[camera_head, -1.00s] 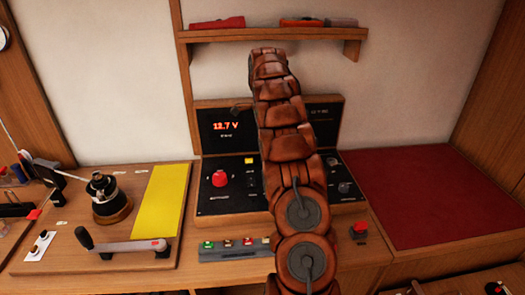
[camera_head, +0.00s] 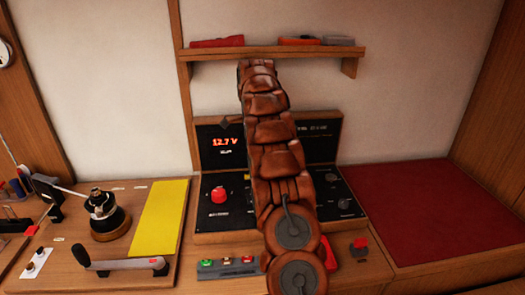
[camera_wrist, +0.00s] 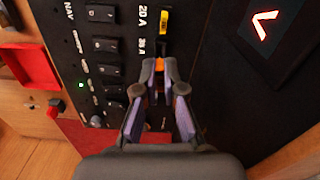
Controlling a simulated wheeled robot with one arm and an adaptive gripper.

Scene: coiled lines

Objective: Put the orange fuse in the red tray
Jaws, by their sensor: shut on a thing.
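In the wrist view my gripper (camera_wrist: 160,68) is shut on the orange fuse (camera_wrist: 159,65), close to the black panel and beside its printed amp labels. Only a small orange part shows between the fingertips. I cannot tell whether the fuse is still seated in the panel. The red tray (camera_wrist: 30,66) lies at the left of the wrist view, on the wood in front of the panel. In the head view my arm hides most of the tray, with a red edge (camera_head: 330,252) showing; my gripper and the fuse are hidden there.
A yellow fuse (camera_wrist: 166,22) sits in the panel close to my fingers. Switches (camera_wrist: 103,45) line the panel (camera_head: 345,190). A red-topped switch (camera_head: 360,243) stands on the desk. A shelf (camera_head: 270,50) hangs above. A red mat (camera_head: 420,205) lies clear at right.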

